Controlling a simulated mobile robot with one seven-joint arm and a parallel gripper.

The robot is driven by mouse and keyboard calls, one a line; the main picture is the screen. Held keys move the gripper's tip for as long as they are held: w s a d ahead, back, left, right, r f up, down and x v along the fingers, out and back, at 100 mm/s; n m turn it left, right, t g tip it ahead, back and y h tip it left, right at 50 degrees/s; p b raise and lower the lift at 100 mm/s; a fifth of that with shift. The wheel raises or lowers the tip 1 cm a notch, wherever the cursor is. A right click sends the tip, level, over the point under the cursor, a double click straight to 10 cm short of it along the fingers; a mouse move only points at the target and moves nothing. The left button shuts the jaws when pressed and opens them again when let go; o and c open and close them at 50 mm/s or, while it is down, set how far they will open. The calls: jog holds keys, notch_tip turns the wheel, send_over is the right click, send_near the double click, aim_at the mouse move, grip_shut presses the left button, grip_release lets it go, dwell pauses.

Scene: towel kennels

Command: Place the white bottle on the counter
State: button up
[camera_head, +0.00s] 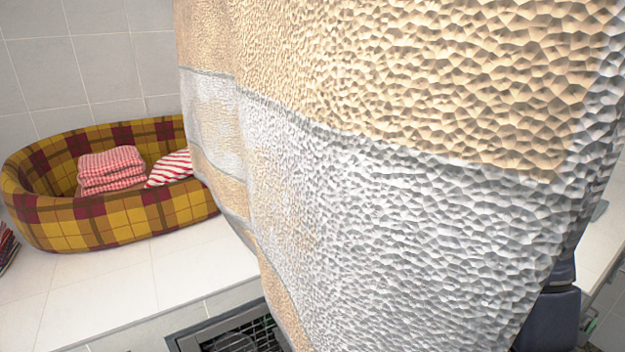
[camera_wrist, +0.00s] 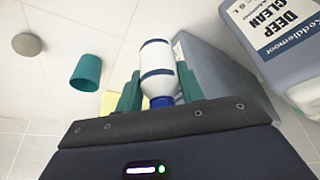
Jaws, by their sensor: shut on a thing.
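The white bottle (camera_wrist: 155,58) has dark bands and a blue cap, with the cap end towards my palm in the wrist view. My gripper (camera_wrist: 158,70) is shut on it, one green finger on each side. Whether the bottle touches a surface cannot be told. The pale tiled counter (camera_head: 150,278) shows at the left of the head view. A large tan and white towel (camera_head: 400,220) fills most of that view and hides the bottle and my gripper.
A plaid pet bed (camera_head: 120,232) holds folded red towels (camera_head: 110,168) and a striped one (camera_head: 170,168). In the wrist view are a teal cup (camera_wrist: 86,73), a round grey object (camera_wrist: 27,44) and a large grey jug (camera_wrist: 295,62) labelled "Deep Clean" close on the right.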

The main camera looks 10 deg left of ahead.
jog(key=s+a+f+n+y, duration=0.1)
jog(key=s+a+n, duration=0.1)
jog(key=s+a, duration=0.55)
jog(key=s+a+f+n+y, duration=0.1)
jog(key=s+a+n, duration=0.25)
jog(key=a, duration=0.75)
jog(key=s+a+f+n, duration=0.1)
jog(key=s+a, duration=0.5)
jog(key=a, duration=0.3)
jog(key=shift+n+y, duration=0.5)
jog(key=shift+n, duration=0.05)
jog(key=shift+s+a+f, duration=0.45)
jog(key=shift+f, duration=1.3)
jog(key=shift+s+a+f, duration=0.45)
jog(key=shift+a+f, duration=0.05)
jog(key=shift+f, duration=1.25)
jog(key=shift+s+a+f, duration=0.45)
jog(key=shift+f, duration=1.3)
jog(key=shift+f+g, duration=0.1)
jog(key=shift+g, duration=0.2)
jog(key=o, duration=1)
jog(key=shift+o, duration=0.2)
jog(key=v, duration=1.2)
